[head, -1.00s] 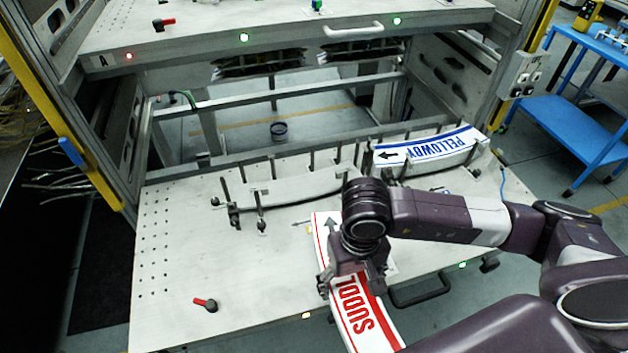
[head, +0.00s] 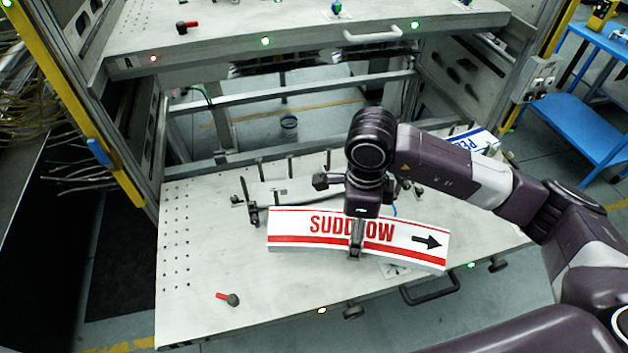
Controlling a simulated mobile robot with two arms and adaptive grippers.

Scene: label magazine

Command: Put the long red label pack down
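The long red label pack (head: 295,227) is white with red stripes, red lettering and a black arrow pointing right. It lies crosswise over the front part of the lower drawer plate (head: 205,275). My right gripper (head: 356,250) is over the middle of the pack, with a finger down across its front face, and holds it. I cannot tell whether the pack touches the plate. My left gripper is not in view.
A blue-lettered pack (head: 478,140) sits at the back right, partly hidden by my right arm. Upright pins and clamps (head: 252,205) stand behind the red pack. A red-handled knob (head: 230,299) is at the front left.

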